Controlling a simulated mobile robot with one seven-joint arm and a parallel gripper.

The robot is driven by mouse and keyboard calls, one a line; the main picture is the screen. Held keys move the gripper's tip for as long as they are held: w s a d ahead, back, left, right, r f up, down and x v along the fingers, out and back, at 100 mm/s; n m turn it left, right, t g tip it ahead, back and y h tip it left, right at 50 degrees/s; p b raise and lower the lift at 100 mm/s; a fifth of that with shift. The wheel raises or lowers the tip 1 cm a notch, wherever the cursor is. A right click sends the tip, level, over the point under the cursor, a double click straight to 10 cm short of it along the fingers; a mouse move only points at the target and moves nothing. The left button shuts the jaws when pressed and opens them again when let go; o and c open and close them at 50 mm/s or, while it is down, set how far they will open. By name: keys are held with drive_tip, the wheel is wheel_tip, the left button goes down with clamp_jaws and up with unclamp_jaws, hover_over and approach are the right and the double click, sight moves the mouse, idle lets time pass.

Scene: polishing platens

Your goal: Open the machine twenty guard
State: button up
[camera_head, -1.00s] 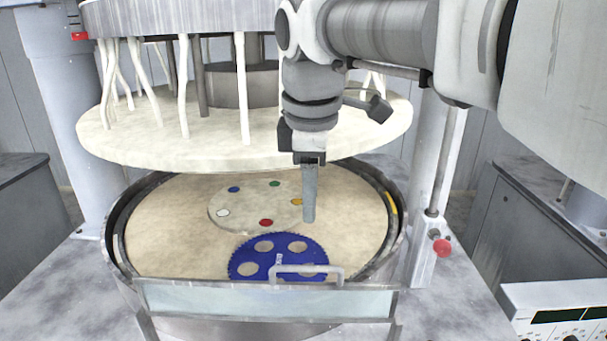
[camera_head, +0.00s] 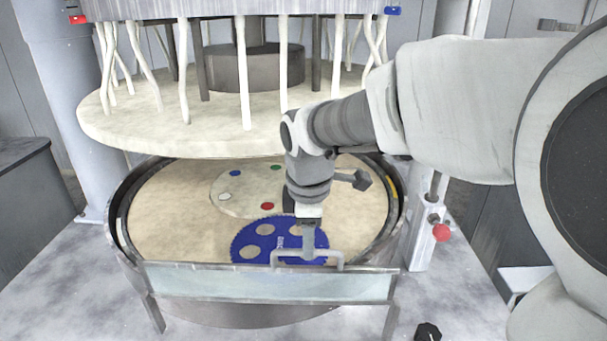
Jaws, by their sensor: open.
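The guard (camera_head: 265,283) is a clear, pale panel in a grey frame across the front of the round polishing machine. It stands upright at the lower platen's front rim. A grey bar handle (camera_head: 339,256) rises from its top edge. My gripper (camera_head: 308,255) points down at the handle, its fingertips overlapping the bar in the picture. It is open. I cannot tell whether the fingers straddle the bar or touch it.
A blue toothed disc (camera_head: 252,236) with holes lies on the beige lower platen (camera_head: 165,215) just behind the handle. The upper platen (camera_head: 180,140) hangs above. A red knob (camera_head: 441,232) is on the right post. A black knob (camera_head: 428,331) shows at the lower right.

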drive_tip(key=shift+w+f, duration=0.25)
drive_tip(key=shift+f, duration=0.85)
clamp_jaws()
idle(0.7)
